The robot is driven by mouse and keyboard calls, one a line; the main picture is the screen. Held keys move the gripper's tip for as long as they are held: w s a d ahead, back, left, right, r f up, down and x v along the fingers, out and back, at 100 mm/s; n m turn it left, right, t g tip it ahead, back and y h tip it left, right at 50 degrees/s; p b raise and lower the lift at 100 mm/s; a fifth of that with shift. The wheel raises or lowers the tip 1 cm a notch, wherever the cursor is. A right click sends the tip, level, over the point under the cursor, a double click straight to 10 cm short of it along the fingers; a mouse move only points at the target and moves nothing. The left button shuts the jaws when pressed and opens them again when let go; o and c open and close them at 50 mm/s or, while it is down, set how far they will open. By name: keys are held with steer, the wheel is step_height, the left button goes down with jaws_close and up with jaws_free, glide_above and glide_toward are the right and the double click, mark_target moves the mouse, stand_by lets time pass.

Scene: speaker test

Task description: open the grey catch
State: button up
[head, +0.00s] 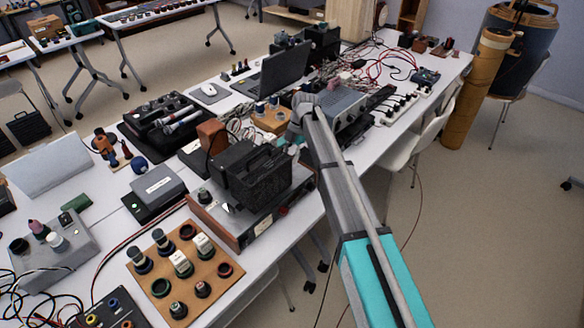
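I cannot make out the grey catch for certain in the head view. A black box-shaped device (256,178) with a handle-like top stands on a low wood-sided unit (240,232) at the table's near edge. My arm reaches in from the lower right and bends at a grey joint above the table. The end of my arm, with my gripper (292,148), is by the upper right corner of the black device. Its fingers are too small and hidden to read, and I cannot tell whether it touches the device.
A wooden board with several knobs (212,270) lies at the front. A grey box (158,187), an open laptop (277,72) and a tangle of red cables (370,65) crowd the white table. A white chair (418,140) stands on the right, with open floor beyond.

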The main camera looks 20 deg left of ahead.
steer(key=shift+b+x, duration=0.75)
steer(key=shift+x, duration=0.45)
